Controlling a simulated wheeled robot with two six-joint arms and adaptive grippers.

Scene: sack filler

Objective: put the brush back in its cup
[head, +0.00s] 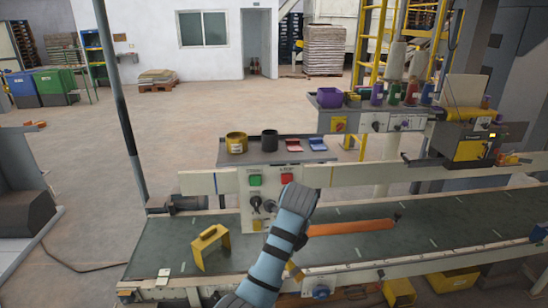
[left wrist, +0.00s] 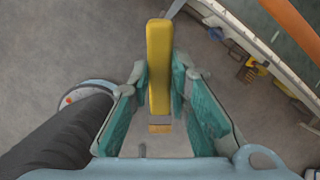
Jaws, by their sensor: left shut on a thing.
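In the left wrist view my left gripper (left wrist: 172,85) has its teal pads closed on the yellow brush (left wrist: 159,65). The brush's long yellow body sticks out between the fingers, with a small tan part at its lower end. Bare floor shows beneath it, and the conveyor lies off to the right. In the head view my left arm rises from the bottom in front of the conveyor; its fingers and the brush cannot be made out there. A dark upright cup (head: 270,140) stands on the grey shelf (head: 254,158) behind the conveyor, apart from the gripper. My right gripper is out of view.
A yellow ring-shaped container (head: 236,143) and red (head: 294,145) and blue (head: 318,144) items share the shelf. A button panel (head: 270,195) hangs below it.

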